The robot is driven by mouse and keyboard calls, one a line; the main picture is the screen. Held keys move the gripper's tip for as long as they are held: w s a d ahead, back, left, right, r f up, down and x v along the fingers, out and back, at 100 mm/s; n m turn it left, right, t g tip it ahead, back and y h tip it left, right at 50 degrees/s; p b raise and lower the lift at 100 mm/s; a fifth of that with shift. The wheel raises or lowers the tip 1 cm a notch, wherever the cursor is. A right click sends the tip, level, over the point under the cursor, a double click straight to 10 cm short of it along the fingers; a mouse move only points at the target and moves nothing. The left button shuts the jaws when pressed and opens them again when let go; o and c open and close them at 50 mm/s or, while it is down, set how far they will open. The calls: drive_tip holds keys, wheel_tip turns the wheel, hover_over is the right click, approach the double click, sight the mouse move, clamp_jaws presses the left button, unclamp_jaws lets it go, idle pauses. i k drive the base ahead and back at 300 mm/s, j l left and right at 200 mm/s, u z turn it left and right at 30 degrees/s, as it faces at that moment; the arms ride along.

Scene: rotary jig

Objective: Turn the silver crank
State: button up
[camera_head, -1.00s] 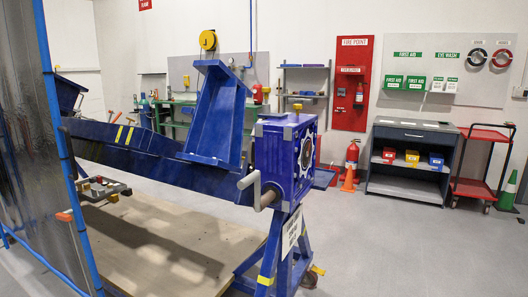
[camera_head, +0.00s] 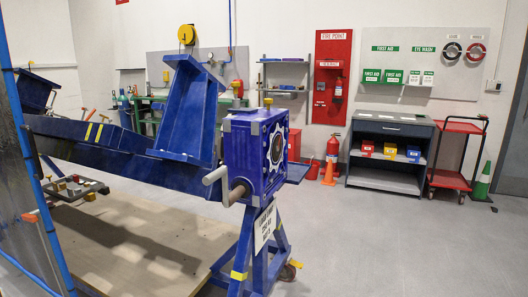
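The silver crank (camera_head: 226,187) sticks out from the lower front of the blue gearbox (camera_head: 255,150) of the rotary jig. Its grey handle points to the left and toward me, and a brownish shaft joins it to the box. The gearbox stands on a blue trestle (camera_head: 262,258) with a white sign on it. A large blue beam (camera_head: 110,147) with an upright blue bracket (camera_head: 188,110) extends left from the gearbox. My gripper is not in view, and nothing touches the crank.
A wooden board (camera_head: 125,250) lies under the jig. A blue-framed screen (camera_head: 22,160) stands at the left edge.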

sight(229, 199)
drive_tip(key=i, duration=0.85)
